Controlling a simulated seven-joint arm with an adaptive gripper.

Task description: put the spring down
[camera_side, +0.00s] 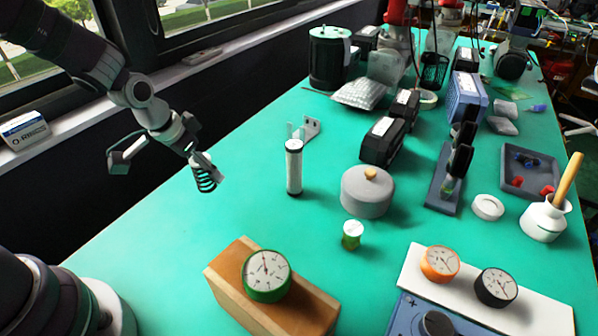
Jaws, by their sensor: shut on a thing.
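A dark coil spring (205,180) hangs below my gripper (200,165), which is shut on it. The spring is roughly upright, slightly tilted. It appears held above the green table (150,225), near the table's left edge, with no clear contact with the surface; the exact height is hard to tell. The fingertips partly hide the spring's top.
A white cylinder with dark ends (294,168) stands to the right of the spring, near a grey bracket (311,127). A round grey lidded pot (367,193) is further right. A wooden block (275,300) with a green gauge (266,272) is in front. Green table between them is clear.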

